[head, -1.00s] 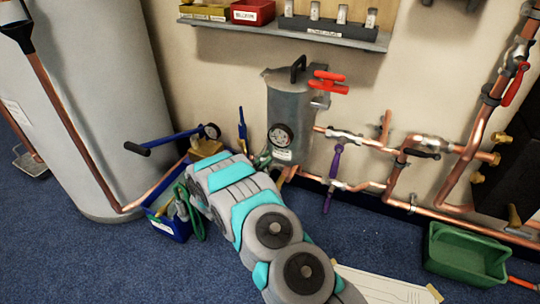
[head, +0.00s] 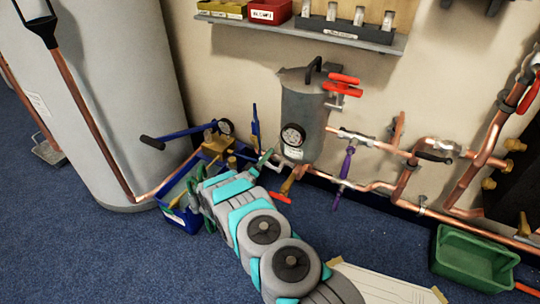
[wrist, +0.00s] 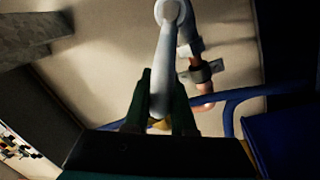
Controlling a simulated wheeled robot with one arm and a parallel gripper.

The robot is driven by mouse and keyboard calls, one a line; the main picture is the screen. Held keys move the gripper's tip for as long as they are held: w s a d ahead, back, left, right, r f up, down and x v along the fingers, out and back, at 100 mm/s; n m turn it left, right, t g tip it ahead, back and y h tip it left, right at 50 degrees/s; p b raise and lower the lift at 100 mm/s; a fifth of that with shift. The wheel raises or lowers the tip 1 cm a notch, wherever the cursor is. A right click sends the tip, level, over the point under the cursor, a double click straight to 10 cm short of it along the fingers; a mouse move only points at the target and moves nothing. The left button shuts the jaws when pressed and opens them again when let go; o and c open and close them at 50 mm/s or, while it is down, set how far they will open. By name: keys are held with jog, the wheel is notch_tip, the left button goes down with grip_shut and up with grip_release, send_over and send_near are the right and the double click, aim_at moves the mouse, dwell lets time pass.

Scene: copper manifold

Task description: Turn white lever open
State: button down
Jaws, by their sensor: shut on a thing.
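The white lever (wrist: 165,62) runs down the middle of the wrist view from a round white hub at the top. My gripper (wrist: 163,84) has its dark green fingers on either side of the lever's lower end and is shut on it. In the head view a pale lever end (head: 264,159) shows just beyond my gripper (head: 250,172), low and left of the grey tank (head: 304,112). My arm hides part of the area around the valve in the head view.
A blue pump with a gauge (head: 215,138) and a blue bin (head: 182,217) stand left of my gripper. A red-handled valve (head: 282,198) is close on its right. Copper pipes (head: 375,184) and a green crate (head: 476,258) lie further right.

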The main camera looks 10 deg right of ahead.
jog(key=shift+w+a+f+n+t+y, duration=0.15)
jog(key=shift+f+n, duration=0.1)
jog(key=shift+n, duration=0.25)
jog(key=shift+w+a+f+n+t+y, duration=0.1)
jog(key=shift+f+n+t+y, duration=0.1)
jog(key=shift+n, duration=0.3)
jog(key=c, duration=0.8)
grip_release()
jog(key=shift+o, duration=0.2)
